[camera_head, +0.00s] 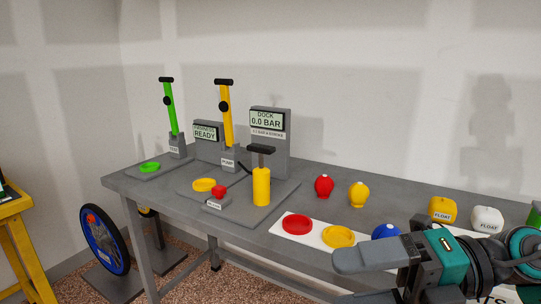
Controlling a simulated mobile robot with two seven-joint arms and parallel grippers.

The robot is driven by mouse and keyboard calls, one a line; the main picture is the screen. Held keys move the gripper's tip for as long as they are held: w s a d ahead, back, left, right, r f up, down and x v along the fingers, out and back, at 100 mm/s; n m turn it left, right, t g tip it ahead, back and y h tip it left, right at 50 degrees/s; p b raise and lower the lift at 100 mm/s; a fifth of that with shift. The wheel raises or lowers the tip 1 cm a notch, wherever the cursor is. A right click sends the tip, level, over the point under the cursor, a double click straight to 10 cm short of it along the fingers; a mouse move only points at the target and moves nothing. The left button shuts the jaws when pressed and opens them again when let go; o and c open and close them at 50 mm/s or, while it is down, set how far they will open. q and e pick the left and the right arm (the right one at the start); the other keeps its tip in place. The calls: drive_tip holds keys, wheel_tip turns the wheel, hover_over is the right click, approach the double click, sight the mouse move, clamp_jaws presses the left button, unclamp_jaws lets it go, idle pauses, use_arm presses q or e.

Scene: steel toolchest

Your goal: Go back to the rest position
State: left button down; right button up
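My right gripper (337,281) is at the lower right of the head view, with its arm coming in from the right. Its two grey fingers point left and stand apart, with nothing visible between them. It is in front of the grey workbench (135,183) and hides part of its right front. My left gripper is not in view.
Red (324,187) and yellow (358,195) bulbs stand near red (297,225) and yellow (338,237) discs. A wheel (104,240) stands at left.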

drive_tip(key=w+d+f+m+t+h, duration=0.25)
drive_tip(key=w+f+m+t, duration=0.2)
drive_tip(key=m+t, duration=0.65)
drive_tip(key=w+d+f+m+t+h, duration=0.2)
drive_tip(key=w+f+m+t+h, duration=0.4)
drive_tip(key=m, duration=0.8)
drive_tip(key=s+f+m+g+h, duration=0.25)
drive_tip(key=s+f+m, duration=0.3)
drive_tip(key=f, duration=0.45)
drive_tip(key=s+f+m+g+h, duration=0.2)
drive_tip(key=s+f+m+g, duration=0.3)
drive_tip(key=f, duration=0.6)
use_arm(q)
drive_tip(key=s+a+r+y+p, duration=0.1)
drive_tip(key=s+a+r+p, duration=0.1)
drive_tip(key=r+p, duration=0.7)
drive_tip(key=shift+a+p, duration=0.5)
drive_tip(key=shift+p, duration=1.8)
use_arm(e)
drive_tip(key=s+d+r+h, duration=0.1)
drive_tip(key=s+d+r, duration=0.1)
drive_tip(key=r, duration=0.6)
drive_tip(key=shift+s+d, duration=0.15)
drive_tip(key=shift+s, duration=0.65)
drive_tip(key=shift+n+t, duration=0.25)
